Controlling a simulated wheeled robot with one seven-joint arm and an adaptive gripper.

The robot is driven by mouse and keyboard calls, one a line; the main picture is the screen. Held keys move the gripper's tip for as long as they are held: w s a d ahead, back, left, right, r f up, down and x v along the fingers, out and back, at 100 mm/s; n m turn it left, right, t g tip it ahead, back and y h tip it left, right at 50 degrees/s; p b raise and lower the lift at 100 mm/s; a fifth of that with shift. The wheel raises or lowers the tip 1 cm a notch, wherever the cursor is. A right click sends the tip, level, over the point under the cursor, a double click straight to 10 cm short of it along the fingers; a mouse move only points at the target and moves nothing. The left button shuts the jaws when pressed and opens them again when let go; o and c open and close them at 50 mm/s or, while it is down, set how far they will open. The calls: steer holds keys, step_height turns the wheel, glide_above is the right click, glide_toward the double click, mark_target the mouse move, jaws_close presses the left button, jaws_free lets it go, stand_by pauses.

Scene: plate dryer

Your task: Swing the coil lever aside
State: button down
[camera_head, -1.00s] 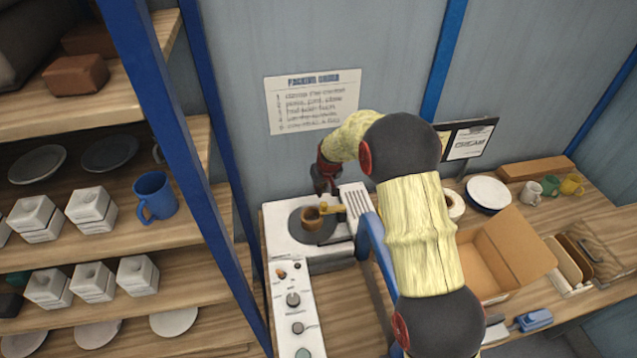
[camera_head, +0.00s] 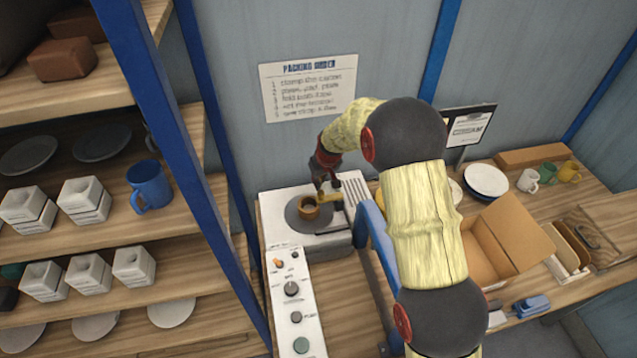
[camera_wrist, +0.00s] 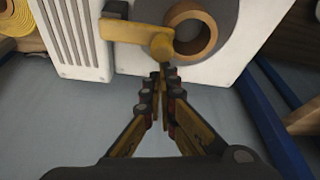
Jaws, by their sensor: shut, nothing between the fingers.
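The yellow coil lever (camera_wrist: 130,29) is on the white machine's top, beside the grey round plate (camera_wrist: 225,14). Its rounded end (camera_wrist: 162,46) lies close to the brown ring (camera_wrist: 208,32) on that plate. In the head view, the lever (camera_head: 328,196) shows just right of the ring (camera_head: 308,210), partly covered by my gripper (camera_head: 328,186). My gripper (camera_wrist: 161,73) is shut and empty in the wrist view, its fingertips right by the lever's rounded end. I cannot tell whether they touch it.
A slotted white block (camera_head: 355,190) stands right of the lever. A control panel (camera_head: 293,300) with knobs runs in front of the machine. A blue post (camera_head: 190,150) and shelves are at left. An open cardboard box (camera_head: 497,240) sits to the right.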

mark_target(319, 193)
steer(key=shift+s+n+b, duration=0.2)
steer(key=shift+n+b, duration=0.2)
steer(key=shift+b, duration=0.15)
steer(key=s+n+b, duration=0.1)
steer(key=b, duration=0.1)
steer(key=n+y+b, duration=0.1)
steer(key=b, duration=0.1)
steer(key=s+n+b, duration=0.1)
steer(key=b, duration=0.1)
steer(key=shift+s+d+f+n+g+b, duration=0.1)
steer(key=shift+s+f+n+g+b, duration=0.2)
steer(key=shift+n+g+b, duration=0.1)
steer(key=s+d+n+g+y+b, duration=0.1)
steer(key=s+d+n+g+b, duration=0.3)
steer(key=n, duration=0.7)
steer(key=shift+s+d+r+n+b, duration=0.4)
steer(key=shift+s+d+b, duration=0.45)
steer(key=shift+b, duration=0.45)
steer(key=s+a, duration=0.2)
steer(key=a, duration=0.2)
steer(key=p+v, duration=0.1)
steer(key=v, duration=0.9)
steer(key=shift+w+d+p, duration=0.2)
steer(key=shift+w+p, duration=0.1)
steer(key=shift+w, duration=0.1)
